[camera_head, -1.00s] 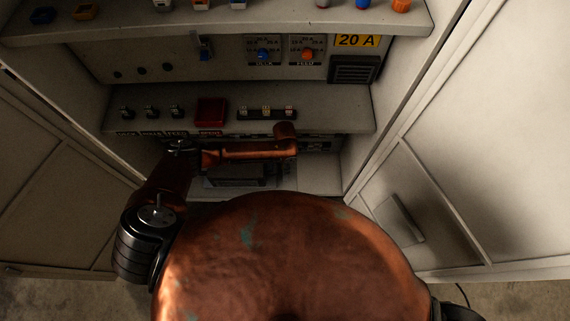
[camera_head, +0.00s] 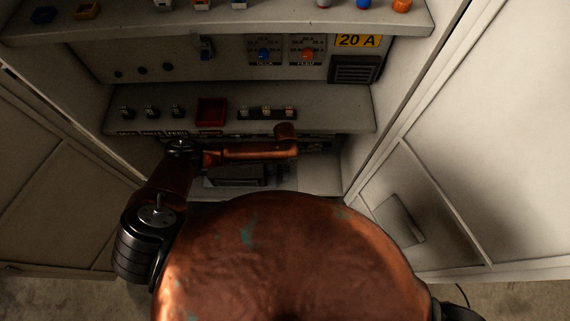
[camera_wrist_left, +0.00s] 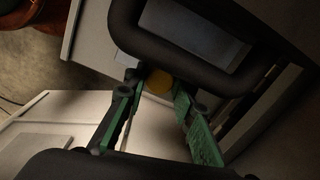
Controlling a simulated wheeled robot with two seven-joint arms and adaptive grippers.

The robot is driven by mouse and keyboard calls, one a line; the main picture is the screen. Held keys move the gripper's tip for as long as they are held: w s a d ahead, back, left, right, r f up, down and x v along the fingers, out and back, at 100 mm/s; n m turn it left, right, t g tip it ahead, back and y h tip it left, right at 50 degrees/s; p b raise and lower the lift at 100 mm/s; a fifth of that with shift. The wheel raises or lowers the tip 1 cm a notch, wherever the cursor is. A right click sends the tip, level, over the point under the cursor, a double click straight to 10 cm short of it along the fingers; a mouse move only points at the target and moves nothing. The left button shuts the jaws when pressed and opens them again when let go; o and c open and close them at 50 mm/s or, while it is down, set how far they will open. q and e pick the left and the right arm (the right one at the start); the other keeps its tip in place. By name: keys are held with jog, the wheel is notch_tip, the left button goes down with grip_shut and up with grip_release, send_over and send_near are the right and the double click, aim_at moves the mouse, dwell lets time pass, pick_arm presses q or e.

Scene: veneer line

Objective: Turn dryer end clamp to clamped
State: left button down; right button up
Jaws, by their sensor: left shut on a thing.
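A round yellow knob (camera_wrist_left: 158,82) sits between the green-padded fingertips of my left gripper (camera_wrist_left: 156,93) in the left wrist view. The fingers are shut on it. I cannot tell from its shape whether this knob is part of the dryer end clamp, or how far it is turned. A thick black looped bar (camera_wrist_left: 200,75) passes close beyond the fingertips. My right gripper is in neither view.
The lower shelf (camera_head: 340,117) carries small switches and a red tray-like square (camera_head: 211,111). The panel above has a blue knob (camera_head: 264,55), an orange knob (camera_head: 308,56) and a yellow 20 A label (camera_head: 357,41). Cabinet doors stand open on both sides.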

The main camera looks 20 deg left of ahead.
pick_arm(q)
jog(key=shift+m+p, duration=0.4)
jog(key=shift+m, duration=1.8)
jog(key=shift+m+p, duration=0.35)
jog(key=shift+m, duration=1.05)
jog(key=c, duration=1.7)
grip_release()
jog(key=shift+o, duration=0.5)
